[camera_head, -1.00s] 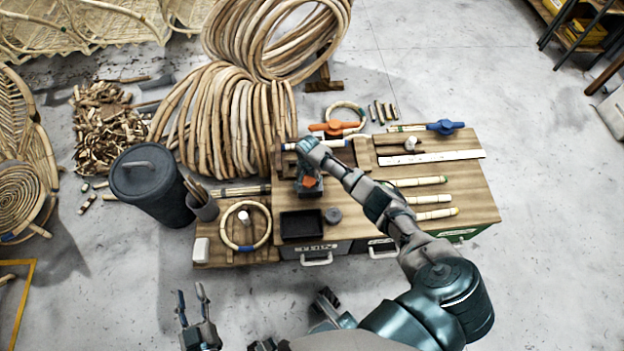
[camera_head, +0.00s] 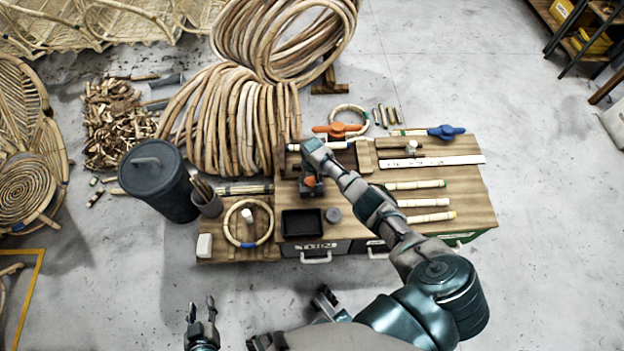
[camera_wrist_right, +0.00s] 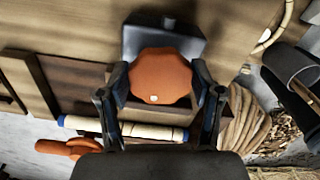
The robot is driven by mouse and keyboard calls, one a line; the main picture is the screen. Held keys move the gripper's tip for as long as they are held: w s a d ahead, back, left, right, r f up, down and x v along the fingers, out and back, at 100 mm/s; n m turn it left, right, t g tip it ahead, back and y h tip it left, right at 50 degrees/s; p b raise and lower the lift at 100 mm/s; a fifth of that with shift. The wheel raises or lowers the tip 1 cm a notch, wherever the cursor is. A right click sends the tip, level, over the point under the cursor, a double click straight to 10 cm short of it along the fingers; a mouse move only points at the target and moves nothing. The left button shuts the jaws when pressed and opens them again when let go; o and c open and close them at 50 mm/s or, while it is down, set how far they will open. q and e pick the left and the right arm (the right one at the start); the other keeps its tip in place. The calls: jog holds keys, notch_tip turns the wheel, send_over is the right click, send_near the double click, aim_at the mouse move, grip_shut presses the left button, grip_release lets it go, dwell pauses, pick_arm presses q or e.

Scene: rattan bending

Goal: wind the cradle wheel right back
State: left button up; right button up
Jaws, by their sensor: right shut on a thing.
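The cradle wheel is an orange lobed knob (camera_wrist_right: 160,76) on a dark block (camera_wrist_right: 163,36), seen in the right wrist view. My right gripper (camera_wrist_right: 160,95) has one finger on either side of the wheel and is shut on it. In the head view the wheel shows as a small orange patch (camera_head: 311,182), largely hidden by my right gripper (camera_head: 312,165). A rattan pole (camera_wrist_right: 135,128) lies across the cradle just behind the wheel. My left gripper (camera_head: 202,312) is low at the left, off the bench, its fingers apart and empty.
The wooden bench (camera_head: 460,200) holds a black tray (camera_head: 302,223), a rattan ring (camera_head: 262,238), several pale rods (camera_head: 428,202) and a white ruler (camera_head: 440,161). An orange-handled clamp (camera_head: 337,130) and a blue-handled clamp (camera_head: 445,132) are at the back. A dark bin (camera_head: 155,180) stands left.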

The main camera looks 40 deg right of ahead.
aim_at(312, 181)
jog(key=shift+s+a+f+n, duration=0.1)
jog(key=shift+n, duration=0.8)
jog(key=o, duration=1.1)
jog(key=shift+r, duration=0.3)
notch_tip(312, 181, up, 11)
jog(key=shift+r, duration=0.2)
